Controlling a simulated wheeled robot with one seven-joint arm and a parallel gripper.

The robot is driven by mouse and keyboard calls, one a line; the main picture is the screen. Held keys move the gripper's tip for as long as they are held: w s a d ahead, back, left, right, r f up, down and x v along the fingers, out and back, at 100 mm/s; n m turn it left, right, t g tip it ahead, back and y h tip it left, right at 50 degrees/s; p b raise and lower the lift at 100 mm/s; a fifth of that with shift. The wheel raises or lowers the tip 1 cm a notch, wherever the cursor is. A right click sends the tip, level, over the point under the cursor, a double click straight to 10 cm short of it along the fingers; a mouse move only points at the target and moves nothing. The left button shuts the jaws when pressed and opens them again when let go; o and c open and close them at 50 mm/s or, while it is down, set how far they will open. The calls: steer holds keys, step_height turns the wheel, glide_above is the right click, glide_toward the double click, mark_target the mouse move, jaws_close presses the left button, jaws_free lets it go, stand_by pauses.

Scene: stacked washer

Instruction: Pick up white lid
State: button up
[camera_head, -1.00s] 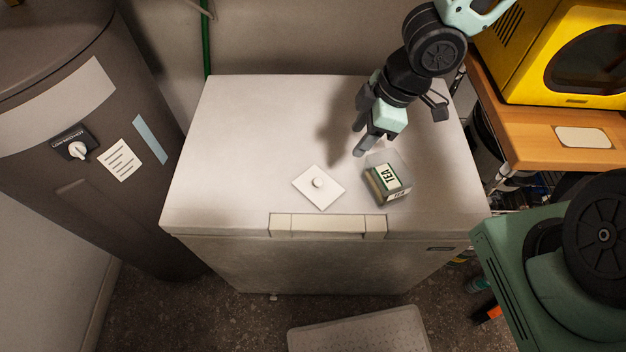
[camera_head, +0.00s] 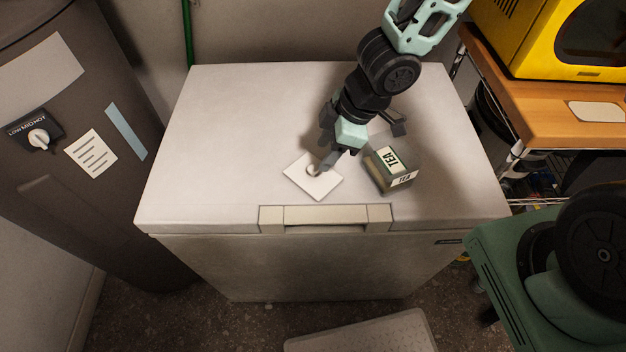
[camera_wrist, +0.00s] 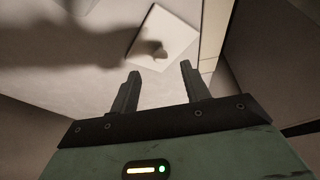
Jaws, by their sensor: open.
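The white lid (camera_head: 313,184) is a flat square with a small round knob, lying on top of the white chest freezer (camera_head: 230,130). My gripper (camera_head: 324,165) is just above the lid, its fingertips close to the knob and partly covering it in the head view. In the wrist view the lid (camera_wrist: 163,38) lies beyond the fingertips, with my gripper's shadow over part of it. My gripper (camera_wrist: 158,76) is open, with nothing between its fingers. I cannot tell whether a fingertip touches the knob.
A green tea box (camera_head: 390,170) stands on the freezer just right of the lid, close to my gripper. The freezer's handle (camera_head: 325,217) is along its front edge. A brown tank (camera_head: 70,150) stands left, a wooden shelf (camera_head: 540,125) right. The freezer top's left side is clear.

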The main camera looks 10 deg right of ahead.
mark_target(313, 168)
steer(key=shift+b+x, duration=2.1)
steer(key=shift+x, duration=0.65)
steer(key=shift+r, duration=0.1)
jaws_close()
